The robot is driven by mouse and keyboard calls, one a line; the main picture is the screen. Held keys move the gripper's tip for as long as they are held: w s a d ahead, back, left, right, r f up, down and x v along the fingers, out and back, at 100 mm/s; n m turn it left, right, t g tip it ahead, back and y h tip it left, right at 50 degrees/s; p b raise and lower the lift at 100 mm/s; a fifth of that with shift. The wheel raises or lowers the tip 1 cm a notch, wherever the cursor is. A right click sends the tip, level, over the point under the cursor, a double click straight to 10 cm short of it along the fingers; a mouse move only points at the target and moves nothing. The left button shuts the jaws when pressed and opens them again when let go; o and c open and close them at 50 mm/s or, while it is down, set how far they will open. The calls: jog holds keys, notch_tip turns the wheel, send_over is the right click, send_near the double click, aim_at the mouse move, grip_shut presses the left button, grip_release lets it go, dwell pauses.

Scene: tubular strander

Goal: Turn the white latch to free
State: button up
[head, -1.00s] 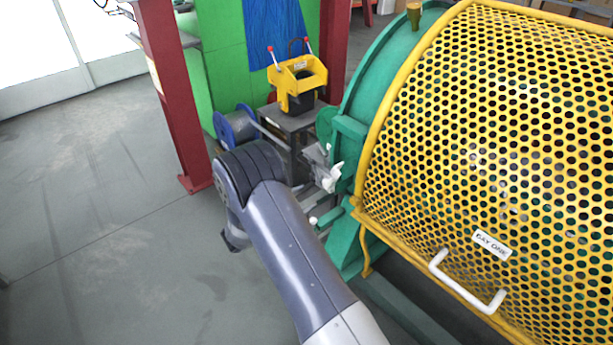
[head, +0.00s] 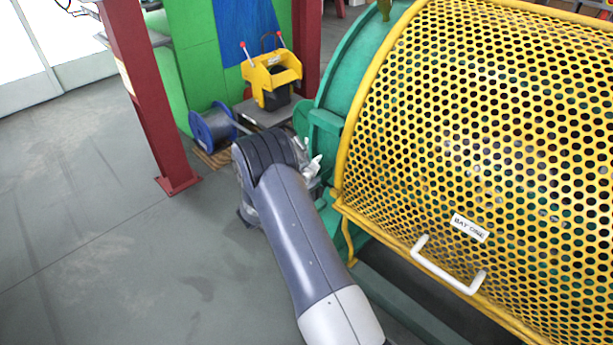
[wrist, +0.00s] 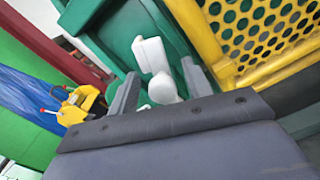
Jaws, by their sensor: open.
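The white latch (wrist: 151,56) is a short white bar on the green machine frame, close ahead in the wrist view. A rounded white knob (wrist: 164,89) shows just below it, between my fingers. My gripper (wrist: 160,67) is open, one grey finger on each side of the knob. I cannot tell whether either finger touches it. In the head view the white latch (head: 314,166) shows beside the green end frame, just right of my arm's dark joint. My arm hides most of my gripper there.
The yellow perforated guard (head: 480,130) with a white handle (head: 447,268) stands close on the right. A yellow box with red-tipped levers (head: 272,76), a wire spool (head: 213,128) and a red post (head: 150,95) stand behind. The floor at left is clear.

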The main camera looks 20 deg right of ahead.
grip_shut()
dwell(0.4)
